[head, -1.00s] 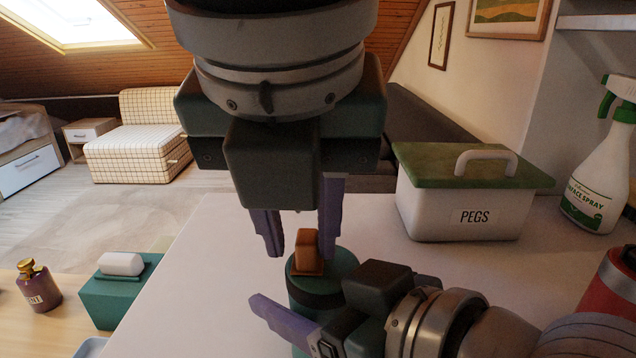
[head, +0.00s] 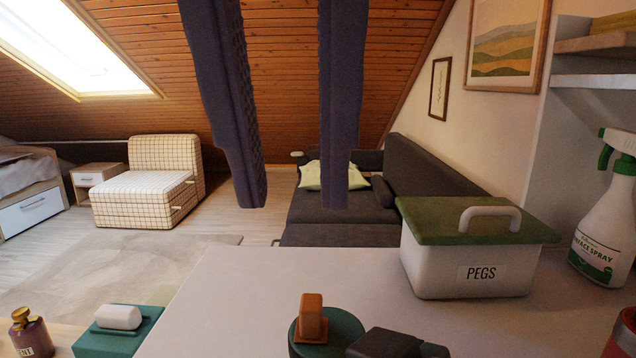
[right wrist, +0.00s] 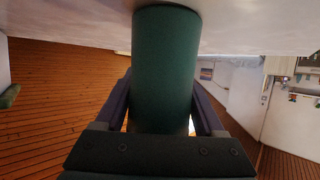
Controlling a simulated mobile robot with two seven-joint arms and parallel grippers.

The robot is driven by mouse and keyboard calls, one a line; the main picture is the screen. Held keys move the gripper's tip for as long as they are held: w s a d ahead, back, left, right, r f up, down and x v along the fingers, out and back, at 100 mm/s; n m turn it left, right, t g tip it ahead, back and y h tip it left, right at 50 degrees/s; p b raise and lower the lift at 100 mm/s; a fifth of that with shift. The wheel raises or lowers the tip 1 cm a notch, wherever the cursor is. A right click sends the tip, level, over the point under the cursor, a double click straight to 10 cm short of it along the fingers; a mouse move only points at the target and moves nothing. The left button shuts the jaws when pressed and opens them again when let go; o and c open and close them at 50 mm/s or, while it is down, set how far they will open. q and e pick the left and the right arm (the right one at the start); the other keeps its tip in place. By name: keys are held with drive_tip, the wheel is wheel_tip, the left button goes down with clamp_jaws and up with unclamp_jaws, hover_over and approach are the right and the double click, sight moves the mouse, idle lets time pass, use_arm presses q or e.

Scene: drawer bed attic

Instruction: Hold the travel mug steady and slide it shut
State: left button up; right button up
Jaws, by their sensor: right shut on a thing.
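The travel mug is dark green. In the head view its round lid (head: 345,327) shows at the bottom edge, with an upright orange slider tab (head: 312,318) on it; the body below is out of frame. In the right wrist view the mug (right wrist: 165,60) stands between the fingers of my right gripper (right wrist: 163,105), which is shut on its body. Part of that gripper shows beside the lid in the head view. My left gripper (head: 292,200) is open and empty, its two purple fingers hanging close to the camera, well above the mug and apart from it.
A white box labelled PEGS (head: 455,270) with a green lid stands behind right of the mug. A spray bottle (head: 605,225) is at the far right, a red object (head: 622,335) below it. A green box (head: 118,330) and small bottle (head: 30,335) are at lower left.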

drive_tip(key=o, duration=1.5)
drive_tip(key=shift+s, duration=0.1)
